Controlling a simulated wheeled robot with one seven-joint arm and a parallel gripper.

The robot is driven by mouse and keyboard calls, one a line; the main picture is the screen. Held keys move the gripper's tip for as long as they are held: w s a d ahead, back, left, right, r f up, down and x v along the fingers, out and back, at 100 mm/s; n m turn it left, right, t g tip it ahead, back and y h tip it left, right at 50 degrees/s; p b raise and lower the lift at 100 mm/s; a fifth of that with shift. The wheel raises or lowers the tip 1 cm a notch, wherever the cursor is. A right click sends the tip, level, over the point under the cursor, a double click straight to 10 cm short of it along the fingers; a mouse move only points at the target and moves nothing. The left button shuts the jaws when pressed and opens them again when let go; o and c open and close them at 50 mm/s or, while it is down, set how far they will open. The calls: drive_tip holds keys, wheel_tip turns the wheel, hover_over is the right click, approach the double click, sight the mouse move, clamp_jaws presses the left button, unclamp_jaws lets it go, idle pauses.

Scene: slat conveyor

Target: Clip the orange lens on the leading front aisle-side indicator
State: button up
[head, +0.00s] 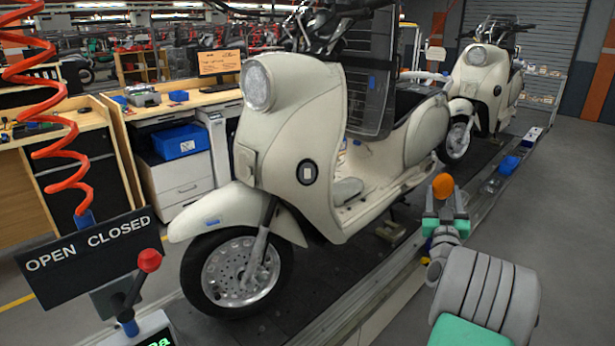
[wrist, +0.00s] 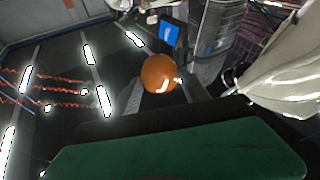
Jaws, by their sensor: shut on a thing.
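The leading scooter (head: 300,150) is cream and stands upright on the conveyor. A round black-rimmed fitting with a pale centre (head: 307,172) sits on the aisle side of its front; I take this as the indicator seat. My gripper is well to the right of it, apart from the scooter.
A second cream scooter (head: 482,85) stands behind on the slat conveyor (head: 318,292). A blue item (head: 508,165) lies on the conveyor's aisle edge. An OPEN CLOSED sign (head: 88,255) and a red-knobbed lever (head: 149,261) stand front left. The grey aisle floor (head: 570,190) at right is clear.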

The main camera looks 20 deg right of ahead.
drive_tip(key=w+a+n+t+y+b, duration=0.1)
drive_tip(key=w+a+y+b, duration=0.1)
drive_tip(key=a, duration=0.9)
drive_tip(key=w+a+n+t+y+b, duration=0.1)
drive_tip(key=w+a+n+y+b, duration=0.1)
drive_tip(key=a, duration=0.9)
drive_tip(key=w+a+n+t+y+b, duration=0.2)
drive_tip(key=a+y, duration=0.3)
drive_tip(key=a, duration=0.6)
drive_tip(key=shift+w+a+b, duration=0.25)
drive_tip(key=shift+w+b, duration=0.6)
drive_tip(key=shift+w, duration=0.05)
idle(5.7)
